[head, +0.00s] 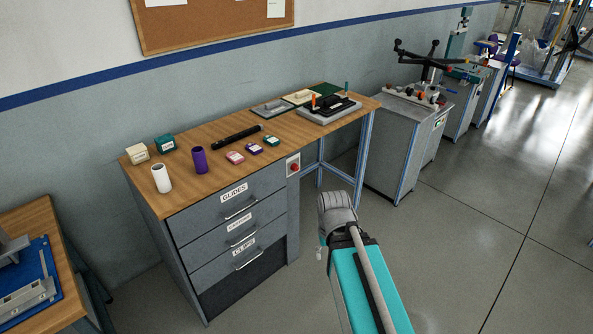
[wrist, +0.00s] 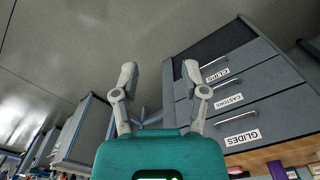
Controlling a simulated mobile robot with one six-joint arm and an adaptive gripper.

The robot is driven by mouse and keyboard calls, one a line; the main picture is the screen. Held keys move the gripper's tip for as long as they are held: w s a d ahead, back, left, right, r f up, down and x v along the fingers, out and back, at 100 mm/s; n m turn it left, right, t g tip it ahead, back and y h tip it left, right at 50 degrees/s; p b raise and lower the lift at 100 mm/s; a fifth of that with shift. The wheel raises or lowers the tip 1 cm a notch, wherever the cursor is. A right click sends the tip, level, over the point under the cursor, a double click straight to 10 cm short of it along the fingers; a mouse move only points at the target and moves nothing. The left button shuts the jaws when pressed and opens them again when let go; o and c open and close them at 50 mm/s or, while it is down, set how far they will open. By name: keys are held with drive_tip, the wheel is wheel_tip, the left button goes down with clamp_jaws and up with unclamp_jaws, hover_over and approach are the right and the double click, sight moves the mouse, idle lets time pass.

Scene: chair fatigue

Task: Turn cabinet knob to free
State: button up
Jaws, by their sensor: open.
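The grey drawer cabinet (head: 290,222) stands under the left part of the wooden bench in the head view. A red round knob (head: 294,168) sits on a pale plate at the cabinet's upper right front, beside the top drawer. I cannot read its setting. I cannot make out the knob in the wrist view. My gripper (wrist: 160,72) is open and empty, its two fingers spread apart, clear of the cabinet. In the head view my arm is in front and to the right of the cabinet, and the fingers are mostly hidden.
Drawers labelled GLIDES (head: 238,208), CASTORS (head: 240,237) and CLIPS (head: 247,261) look shut; a dark open-looking space lies below. Small boxes and rolls stand on the bench top (head: 215,133). A grey cabinet (head: 402,150) stands farther right. The floor (head: 465,235) at right is clear.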

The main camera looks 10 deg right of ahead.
drive_tip(key=shift+o, duration=0.3)
drive_tip(key=shift+o, duration=1.6)
drive_tip(key=shift+w+f, duration=0.2)
drive_tip(key=w+a+f+m+t+y+b, duration=0.2)
drive_tip(key=w+f+m+y+b, duration=0.25)
drive_tip(key=w, duration=0.45)
drive_tip(key=w+a+f+m+t+y+b, duration=0.1)
drive_tip(key=w+f+m+t+b, duration=0.15)
drive_tip(key=w+m+b, duration=0.45)
drive_tip(key=w+a+f+m+t+y+b, duration=0.2)
drive_tip(key=w+f+b, duration=0.4)
drive_tip(key=w, duration=0.5)
drive_tip(key=w+d+f+m+t+y+b, duration=0.1)
drive_tip(key=w+d+m+t+b, duration=0.3)
drive_tip(key=w, duration=0.7)
drive_tip(key=w+d+f+m+t+b, duration=0.1)
drive_tip(key=w+d+m+t+b, duration=0.4)
drive_tip(key=m+b, duration=0.8)
drive_tip(key=w+d+m, duration=0.1)
drive_tip(key=w+d, duration=0.2)
drive_tip(key=w, duration=0.2)
drive_tip(key=shift+w+f+m+y, duration=0.3)
drive_tip(key=shift+w+m+y, duration=0.05)
drive_tip(key=shift+w, duration=0.05)
